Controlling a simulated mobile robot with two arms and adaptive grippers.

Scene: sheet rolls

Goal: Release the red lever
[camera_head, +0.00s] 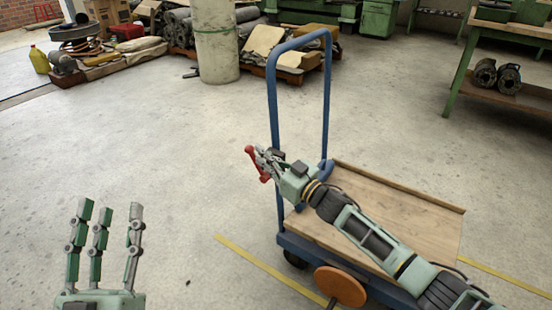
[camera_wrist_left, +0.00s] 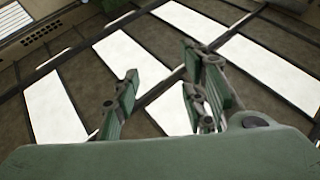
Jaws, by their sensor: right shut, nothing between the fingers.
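The red lever (camera_head: 256,163) is by the near upright of the blue handle (camera_head: 271,95) on the flat cart in the head view. My right gripper (camera_head: 268,158) is at the lever, its fingers beside it and partly overlapping it in the picture. The right gripper is shut with nothing between its fingers; whether it touches the lever I cannot tell. My left gripper (camera_head: 109,212) points up at the lower left, its fingers spread open and empty, well away from the cart. The left wrist view shows its fingers (camera_wrist_left: 162,88) apart against the ceiling.
The cart's wooden deck (camera_head: 395,205) is empty, under my right arm. Yellow lines (camera_head: 250,259) mark the floor. A green workbench (camera_head: 460,80) is at right.

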